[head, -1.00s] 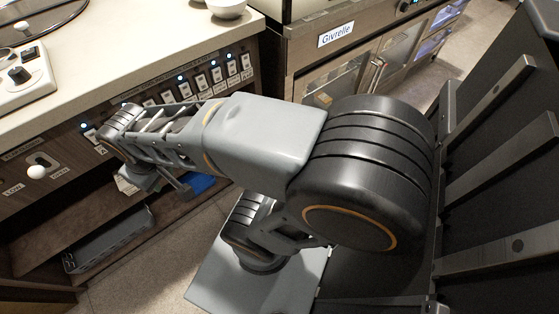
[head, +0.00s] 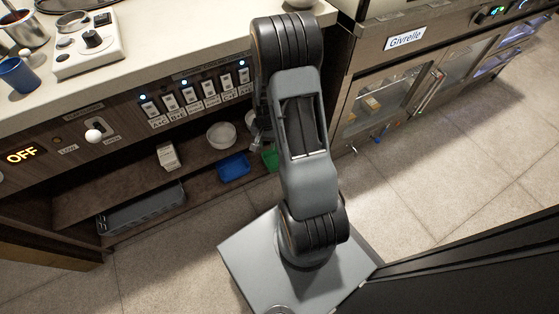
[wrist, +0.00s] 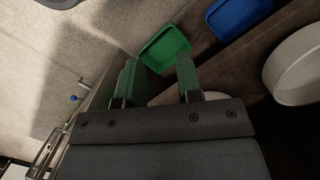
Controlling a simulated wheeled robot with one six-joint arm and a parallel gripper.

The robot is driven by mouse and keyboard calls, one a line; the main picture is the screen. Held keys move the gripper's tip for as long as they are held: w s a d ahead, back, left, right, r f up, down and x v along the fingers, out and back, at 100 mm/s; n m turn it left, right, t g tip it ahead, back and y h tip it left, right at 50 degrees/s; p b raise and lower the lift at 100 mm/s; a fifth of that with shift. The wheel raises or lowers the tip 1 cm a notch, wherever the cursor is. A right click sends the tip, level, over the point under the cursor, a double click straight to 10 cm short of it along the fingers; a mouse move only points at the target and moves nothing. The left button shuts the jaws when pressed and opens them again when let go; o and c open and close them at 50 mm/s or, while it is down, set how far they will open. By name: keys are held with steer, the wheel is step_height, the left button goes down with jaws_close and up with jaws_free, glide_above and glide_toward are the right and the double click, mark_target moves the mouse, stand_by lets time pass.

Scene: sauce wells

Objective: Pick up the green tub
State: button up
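The green tub (head: 269,159) sits on the lower shelf under the counter in the head view, mostly hidden behind my arm. In the wrist view the green tub (wrist: 166,48) lies just beyond my fingertips, slightly tilted in the picture. My gripper (wrist: 158,68) is open, its two green-looking fingers apart with nothing between them. I cannot tell whether a fingertip touches the tub's near edge. In the head view my gripper (head: 260,142) is small and partly hidden by my arm, at the shelf opening near the tub.
A blue tub (head: 233,167) stands left of the green one; it also shows in the wrist view (wrist: 238,14). White bowls (head: 221,135) are behind on the shelf. The counter edge and switch panel overhang the shelf. A glass-doored cabinet (head: 385,100) stands to the right.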

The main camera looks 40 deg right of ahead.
steer(key=w+d+f+m+b, duration=0.1)
steer(key=d+f+m, duration=0.1)
steer(key=f, duration=0.7)
steer(key=w+d+f+m+t+b, duration=0.1)
steer(key=f+m, duration=0.4)
steer(key=f, duration=0.5)
steer(key=d+f+m+t+h+b, duration=0.1)
steer(key=d+f+m+b, duration=0.2)
steer(key=f, duration=0.7)
steer(key=shift+w+d+f+m, duration=0.2)
steer(key=shift+d+m, duration=0.1)
steer(key=shift+d, duration=0.35)
steer(key=shift+w+d+f+m, duration=0.1)
steer(key=shift+w+d+m, duration=0.15)
steer(key=shift+d, duration=0.35)
steer(key=shift+r, duration=0.1)
steer(key=shift+c, duration=0.2)
jaws_close()
